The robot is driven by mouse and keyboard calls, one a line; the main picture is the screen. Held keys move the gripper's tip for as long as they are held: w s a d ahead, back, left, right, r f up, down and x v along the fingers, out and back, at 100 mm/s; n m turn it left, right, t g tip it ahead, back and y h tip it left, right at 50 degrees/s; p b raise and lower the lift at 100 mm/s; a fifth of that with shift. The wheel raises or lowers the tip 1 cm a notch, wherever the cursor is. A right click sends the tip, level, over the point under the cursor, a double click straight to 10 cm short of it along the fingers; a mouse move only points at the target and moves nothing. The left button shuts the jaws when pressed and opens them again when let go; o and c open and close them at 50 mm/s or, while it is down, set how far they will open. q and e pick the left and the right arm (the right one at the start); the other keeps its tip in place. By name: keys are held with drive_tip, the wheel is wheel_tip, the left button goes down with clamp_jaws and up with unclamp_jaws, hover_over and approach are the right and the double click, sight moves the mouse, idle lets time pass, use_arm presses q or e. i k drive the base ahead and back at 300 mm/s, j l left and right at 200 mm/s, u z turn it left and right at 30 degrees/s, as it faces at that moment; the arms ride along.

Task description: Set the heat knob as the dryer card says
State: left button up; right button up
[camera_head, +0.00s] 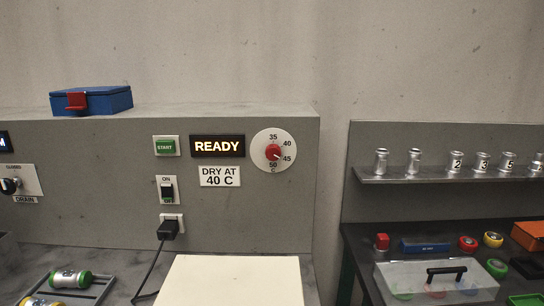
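The heat knob (273,152) is red and sits at the middle of a white round dial (258,141) marked 35, 40, 45 and 50 C. Its small pointer seems to be on the lower right, near the 45 mark, but it is too small to be sure. The dryer card (220,176) below the display reads "DRY AT 40 C". The lit display (217,146) reads "READY". Neither of my grippers shows in the head view, and nothing covers the knob.
Left of the display are a green START button (166,146), an ON/OFF switch (167,190) and a plug (169,229) with a cable. A blue box (104,100) sits on the ledge. A shelf (440,175) with metal castings stands right. A pale board (230,280) lies below.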

sight(273, 152)
drive_tip(key=u, duration=1.95)
drive_tip(key=z, duration=1.95)
drive_tip(key=k+u, duration=0.4)
drive_tip(key=u, duration=0.15)
